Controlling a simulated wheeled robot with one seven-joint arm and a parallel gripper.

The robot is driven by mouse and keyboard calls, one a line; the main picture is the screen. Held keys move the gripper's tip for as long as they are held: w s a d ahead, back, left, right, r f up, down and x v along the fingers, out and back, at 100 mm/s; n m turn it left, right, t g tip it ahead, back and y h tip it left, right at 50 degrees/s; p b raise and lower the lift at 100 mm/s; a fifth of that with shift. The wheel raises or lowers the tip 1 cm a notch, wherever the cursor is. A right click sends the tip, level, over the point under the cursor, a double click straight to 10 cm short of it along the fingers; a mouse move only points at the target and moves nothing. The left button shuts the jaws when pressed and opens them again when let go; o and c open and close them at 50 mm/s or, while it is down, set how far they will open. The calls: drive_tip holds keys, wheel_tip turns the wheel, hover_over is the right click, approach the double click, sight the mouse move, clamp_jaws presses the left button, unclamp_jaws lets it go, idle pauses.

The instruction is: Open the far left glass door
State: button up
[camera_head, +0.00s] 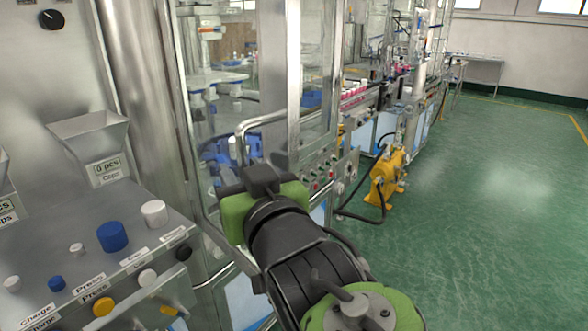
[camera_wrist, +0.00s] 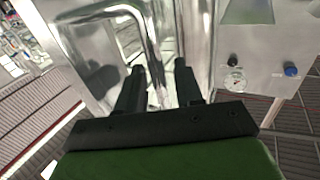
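The far left glass door (camera_head: 226,62) is a tall clear panel in a metal frame, and it looks shut. A bent metal bar handle (camera_head: 262,120) stands out from its lower part. My gripper (camera_head: 250,170) is at the lower part of this handle. In the wrist view my gripper (camera_wrist: 159,78) has its two dark fingers apart. The handle (camera_wrist: 150,32) comes down between the fingers there. I cannot tell whether either finger touches it. The gripper partly hides the handle's lower end in the head view.
A control panel (camera_head: 128,268) with several buttons and knobs is at the lower left. A metal hopper (camera_head: 92,135) stands above it. More machinery lines the right of the door, with a yellow pump (camera_head: 386,178) on the floor. The green floor (camera_head: 490,200) at right is clear.

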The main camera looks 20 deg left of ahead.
drive_tip(key=v, duration=1.5)
drive_tip(key=shift+s+d+p, duration=0.25)
drive_tip(key=shift+d+p, duration=0.05)
